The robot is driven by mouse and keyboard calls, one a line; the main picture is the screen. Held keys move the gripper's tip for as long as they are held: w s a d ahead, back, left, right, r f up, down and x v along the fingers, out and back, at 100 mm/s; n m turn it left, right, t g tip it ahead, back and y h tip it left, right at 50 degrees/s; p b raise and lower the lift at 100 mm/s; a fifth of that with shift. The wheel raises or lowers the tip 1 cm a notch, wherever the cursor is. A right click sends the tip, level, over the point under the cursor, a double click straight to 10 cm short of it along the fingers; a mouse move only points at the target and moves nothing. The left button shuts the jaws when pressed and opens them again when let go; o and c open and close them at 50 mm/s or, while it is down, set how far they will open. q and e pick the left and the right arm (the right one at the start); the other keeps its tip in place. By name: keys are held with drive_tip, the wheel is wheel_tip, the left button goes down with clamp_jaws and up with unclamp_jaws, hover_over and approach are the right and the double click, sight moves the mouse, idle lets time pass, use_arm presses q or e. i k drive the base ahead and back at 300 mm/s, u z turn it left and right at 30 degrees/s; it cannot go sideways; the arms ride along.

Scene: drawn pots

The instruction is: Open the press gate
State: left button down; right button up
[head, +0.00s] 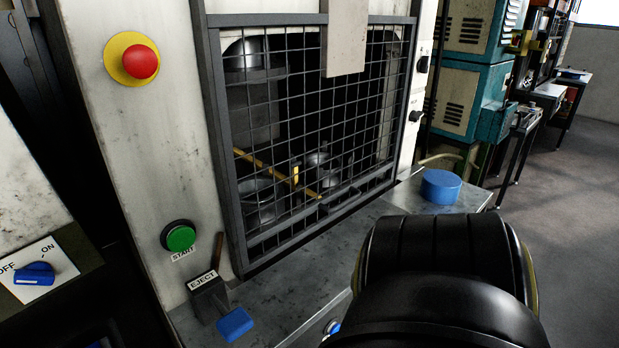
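The press gate (321,130) is a dark metal frame with wire mesh on the front of the white press. It is down and covers the press opening, with its lower edge close to the grey ledge. A dark bar handle (357,194) sits low on the gate, towards its right side. Metal pots (262,200) and a yellow bar (262,165) show behind the mesh. A black rounded link of my arm fills the bottom right, in front of the ledge. Neither gripper shows in the head view, and I cannot tell where they are.
A red stop button (142,62), a green START button (180,238) and an EJECT lever (210,290) are left of the gate. A blue round object (440,187) stands on the ledge (290,285) at the right. A blue OFF/ON switch (35,273) is far left. Open floor lies right.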

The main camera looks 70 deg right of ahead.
sight(215, 21)
drive_tip(key=k, duration=0.9)
drive_tip(key=z, duration=1.05)
drive_tip(key=i, duration=0.4)
drive_tip(key=u, duration=0.05)
